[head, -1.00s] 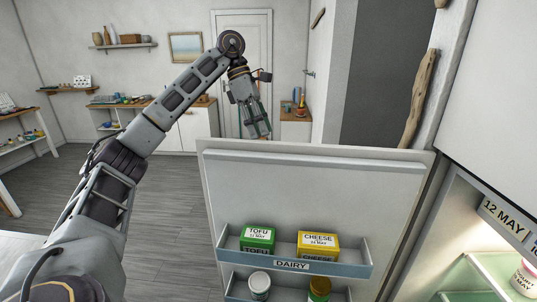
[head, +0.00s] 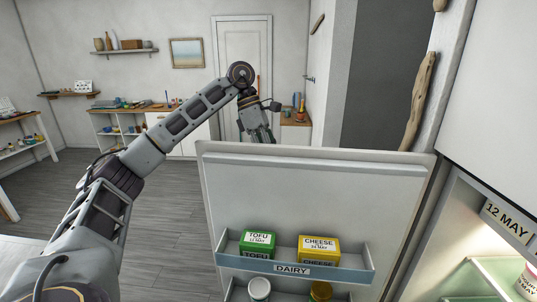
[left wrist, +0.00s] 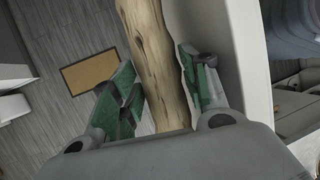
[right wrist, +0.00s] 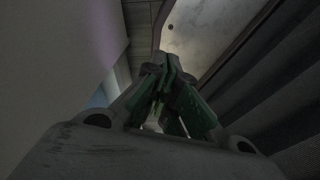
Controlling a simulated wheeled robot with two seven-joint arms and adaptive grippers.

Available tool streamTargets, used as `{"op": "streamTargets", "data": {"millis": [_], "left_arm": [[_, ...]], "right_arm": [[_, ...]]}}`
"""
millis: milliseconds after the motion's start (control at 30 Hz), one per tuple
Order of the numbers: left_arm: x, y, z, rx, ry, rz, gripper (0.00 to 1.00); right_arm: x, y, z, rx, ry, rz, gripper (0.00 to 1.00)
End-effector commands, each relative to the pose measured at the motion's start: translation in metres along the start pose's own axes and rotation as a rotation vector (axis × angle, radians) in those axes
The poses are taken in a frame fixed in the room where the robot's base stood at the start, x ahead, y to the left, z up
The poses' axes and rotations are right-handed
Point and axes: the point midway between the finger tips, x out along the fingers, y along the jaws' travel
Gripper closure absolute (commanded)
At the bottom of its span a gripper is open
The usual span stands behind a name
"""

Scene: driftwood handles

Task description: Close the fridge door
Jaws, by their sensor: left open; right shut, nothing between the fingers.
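The fridge door (head: 305,185) stands open in the head view, its inner side facing me, with a DAIRY shelf (head: 300,271) on it. My left arm reaches over to the door's far side. My left gripper (head: 262,134) is partly hidden behind the door's top edge. In the left wrist view, a driftwood handle (left wrist: 152,25) lies between the open fingers of my left gripper (left wrist: 155,64), beside the pale door panel (left wrist: 255,60). I cannot tell whether the fingers touch it. My right gripper (right wrist: 166,66) is shut and empty in the dark right wrist view.
The door shelf holds a green tofu box (head: 258,243) and a yellow cheese box (head: 319,249), with jars below. The lit fridge interior (head: 480,270) is at right. Grey floor (head: 165,215) lies clear left of the door.

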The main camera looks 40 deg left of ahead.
Motion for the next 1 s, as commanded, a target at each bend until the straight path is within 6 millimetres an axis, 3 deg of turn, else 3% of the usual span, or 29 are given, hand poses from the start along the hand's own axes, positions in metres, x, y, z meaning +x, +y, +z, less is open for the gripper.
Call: {"op": "streamTargets", "data": {"millis": [167, 533, 1000], "left_arm": [[0.0, 0.0, 0.0, 0.0, 0.0, 0.0, 0.54], [0.0, 0.0, 0.0, 0.0, 0.001, 0.0, 1.0], [0.007, -0.007, 0.013, -0.004, 0.0, 0.002, 1.0]], "right_arm": [[0.0, 0.003, 0.0, -0.001, 0.0, 0.003, 1.0], [0.0, 0.004, 0.0, -0.002, 0.0, 0.004, 1.0], [0.0, 0.001, 0.0, -0.001, 0.0, 0.001, 1.0]]}}
